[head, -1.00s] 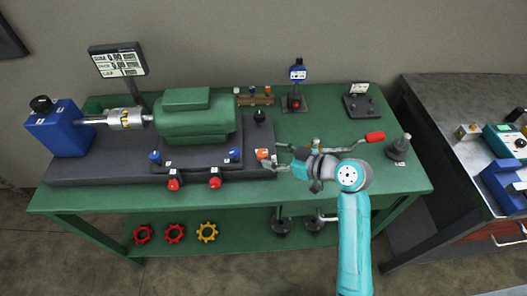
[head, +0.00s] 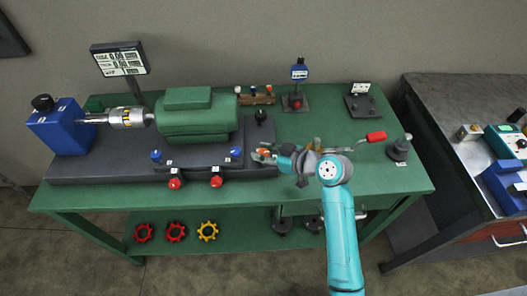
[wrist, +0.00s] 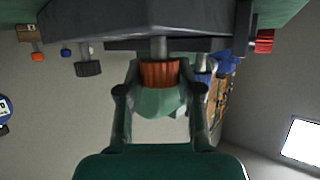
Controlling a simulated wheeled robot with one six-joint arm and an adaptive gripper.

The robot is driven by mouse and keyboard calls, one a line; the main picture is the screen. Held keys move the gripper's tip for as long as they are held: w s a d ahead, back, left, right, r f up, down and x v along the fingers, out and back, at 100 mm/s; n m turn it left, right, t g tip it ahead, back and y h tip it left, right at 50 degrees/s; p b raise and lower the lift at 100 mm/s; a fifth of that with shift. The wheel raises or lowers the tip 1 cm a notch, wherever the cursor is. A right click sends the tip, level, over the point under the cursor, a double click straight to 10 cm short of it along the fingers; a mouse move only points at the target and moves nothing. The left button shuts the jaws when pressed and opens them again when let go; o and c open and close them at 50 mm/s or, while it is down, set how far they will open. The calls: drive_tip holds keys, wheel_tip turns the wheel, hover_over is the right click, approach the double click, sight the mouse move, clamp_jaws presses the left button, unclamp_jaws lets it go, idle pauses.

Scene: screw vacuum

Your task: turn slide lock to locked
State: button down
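The slide lock seems to be the orange-red ribbed knob (wrist: 160,74), on a short grey shaft under the dark base in the wrist view. In the head view the knob (head: 263,152) is at the right end of the long dark base, mostly covered by my gripper (head: 268,154). In the wrist view my gripper (wrist: 161,84) has one finger on each side of the knob, with the tips appearing to touch it. A pale green rounded shape shows behind the knob. The lock's marking cannot be read.
A green machine body (head: 195,115) stands on the dark base (head: 100,168). Red knobs (head: 216,181) stick out at the front. A red-handled crank (head: 376,137) and a grey knob stand (head: 398,149) are right of my gripper. The bench's front right (head: 390,182) is clear.

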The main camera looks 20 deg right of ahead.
drive_tip(key=shift+m+t+h, duration=0.5)
drive_tip(key=shift+m+h, duration=0.3)
drive_tip(key=c, duration=0.7)
unclamp_jaws()
drive_tip(key=shift+c, duration=0.2)
drive_tip(key=shift+s, duration=0.1)
drive_tip(key=v, duration=1.1)
drive_tip(key=shift+s+d+r, duration=0.2)
drive_tip(key=shift+s, duration=0.1)
